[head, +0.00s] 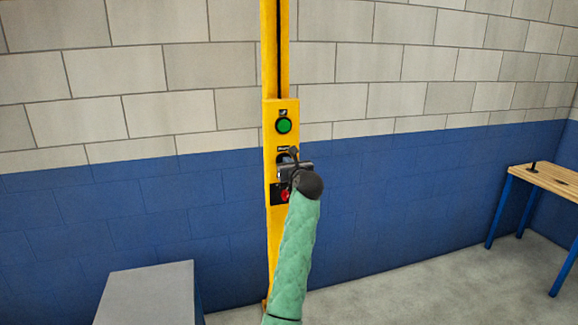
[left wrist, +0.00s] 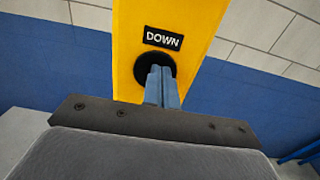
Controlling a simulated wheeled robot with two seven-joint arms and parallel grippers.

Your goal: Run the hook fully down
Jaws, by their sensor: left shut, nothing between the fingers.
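A yellow control panel (head: 273,112) on a yellow post carries a green button (head: 284,126) at the top. A red button (head: 285,195) sits lower, partly covered by my arm. Between them my left gripper (head: 287,161) is at the middle button. In the left wrist view the label DOWN (left wrist: 163,39) stands above a black round button or its ring (left wrist: 141,68). My shut, empty left fingers (left wrist: 161,74) cover most of it; I cannot tell whether they press it. The hook is not in view. My right gripper is not in view.
A grey box-like surface (head: 148,290) stands at the lower left. A wooden table (head: 550,178) with blue legs stands at the right. Behind the post is a block wall (head: 400,165), blue below and pale above. The floor right of the post is clear.

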